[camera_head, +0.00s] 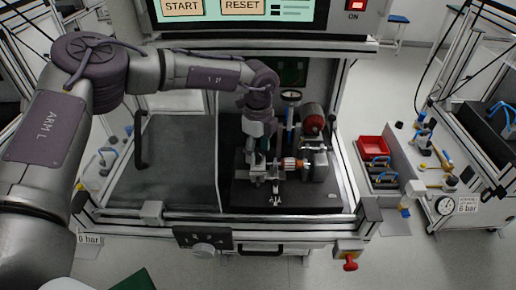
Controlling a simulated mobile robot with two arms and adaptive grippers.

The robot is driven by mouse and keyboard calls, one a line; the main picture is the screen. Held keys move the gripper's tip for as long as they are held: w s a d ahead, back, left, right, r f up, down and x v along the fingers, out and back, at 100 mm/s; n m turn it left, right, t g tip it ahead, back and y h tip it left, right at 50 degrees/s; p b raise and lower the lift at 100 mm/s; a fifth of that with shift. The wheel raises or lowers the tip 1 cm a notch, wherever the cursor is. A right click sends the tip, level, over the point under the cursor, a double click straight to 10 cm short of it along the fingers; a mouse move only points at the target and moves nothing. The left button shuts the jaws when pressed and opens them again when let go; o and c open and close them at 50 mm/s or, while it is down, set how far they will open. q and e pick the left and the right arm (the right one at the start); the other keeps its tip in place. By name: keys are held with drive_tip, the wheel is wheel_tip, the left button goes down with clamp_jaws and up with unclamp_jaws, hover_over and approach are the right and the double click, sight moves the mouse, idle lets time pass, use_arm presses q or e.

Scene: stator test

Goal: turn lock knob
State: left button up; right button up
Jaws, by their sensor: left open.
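My left arm reaches in from the left, and my left gripper (258,158) points down over the test fixture on the black base plate (310,198). The gripper is open, beside the fixture's left part. The fixture has a silver clamp block (314,166), an orange-and-silver cylindrical part (289,164) and a small silver lever or key shape (275,199) in front. I cannot tell which part is the lock knob, or whether the fingers touch it. A round grey knob (204,251) sits on the bench front. My right gripper is not in view.
A screen with START and RESET (242,7) hangs above the station. A dial gauge (291,96) and a red cylinder (313,119) stand behind the fixture. A red knob (350,264) is at front right. A red bin (372,147) lies right. The dark left panel (175,165) is clear.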

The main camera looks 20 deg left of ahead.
use_arm(q)
drive_tip(key=c, duration=0.5)
clamp_jaws()
